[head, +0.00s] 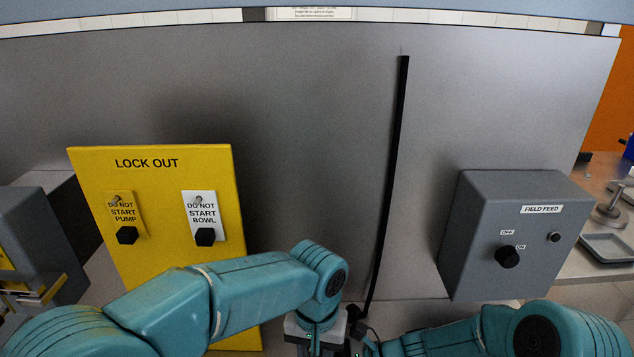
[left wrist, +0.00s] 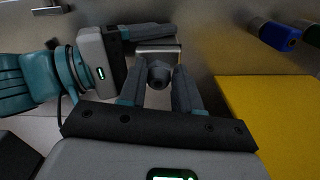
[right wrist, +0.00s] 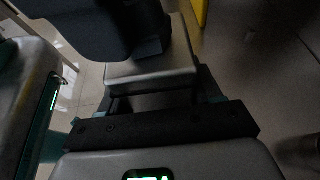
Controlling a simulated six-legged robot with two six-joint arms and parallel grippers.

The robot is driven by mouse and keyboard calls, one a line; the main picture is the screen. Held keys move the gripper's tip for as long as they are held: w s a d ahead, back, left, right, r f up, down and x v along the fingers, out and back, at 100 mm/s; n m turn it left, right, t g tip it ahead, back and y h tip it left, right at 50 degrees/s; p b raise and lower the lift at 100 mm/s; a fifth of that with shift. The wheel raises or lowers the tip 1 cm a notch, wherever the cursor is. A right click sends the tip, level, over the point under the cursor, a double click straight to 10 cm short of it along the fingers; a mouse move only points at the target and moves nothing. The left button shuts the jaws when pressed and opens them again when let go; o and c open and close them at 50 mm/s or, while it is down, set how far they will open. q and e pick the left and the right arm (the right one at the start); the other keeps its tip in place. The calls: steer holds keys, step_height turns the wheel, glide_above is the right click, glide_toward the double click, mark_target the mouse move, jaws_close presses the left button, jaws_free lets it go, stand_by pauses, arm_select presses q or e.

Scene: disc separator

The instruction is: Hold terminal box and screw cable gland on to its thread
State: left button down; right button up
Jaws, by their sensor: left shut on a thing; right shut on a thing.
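The terminal box is a small grey metal block. In the left wrist view the box (left wrist: 158,47) sits just beyond the dark, rounded cable gland (left wrist: 158,73). My left gripper (left wrist: 160,82) is shut on the gland, one finger on each side. The gland lines up with the box face; whether its thread is engaged cannot be told. In the right wrist view my right gripper (right wrist: 155,92) is shut on the box (right wrist: 150,73), with a dark part of my left gripper (right wrist: 125,30) close in front. In the head view the grippers meet at the bottom centre, mostly hidden by my arms.
A yellow lock-out board (head: 165,255) stands at the left with tags and black knobs. A grey field feed box (head: 480,230) with a knob stands at the right. A black cable (head: 390,165) hangs down the grey panel (head: 310,130) behind my grippers. The panel between is otherwise clear.

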arm_select(q)
steer(key=shift+a+f, duration=0.1)
steer(key=m, duration=0.3)
steer(key=shift+w+a, duration=0.1)
steer(key=shift+w, duration=0.1)
steer(key=shift+m, duration=0.3)
steer(key=shift+m, duration=0.6)
steer(key=shift+a+m, duration=0.15)
steer(key=shift+m, duration=0.65)
steer(key=shift+w+m, duration=0.1)
steer(key=shift+m, duration=1)
steer(key=c, duration=0.8)
jaws_free()
steer(key=shift+o, duration=0.2)
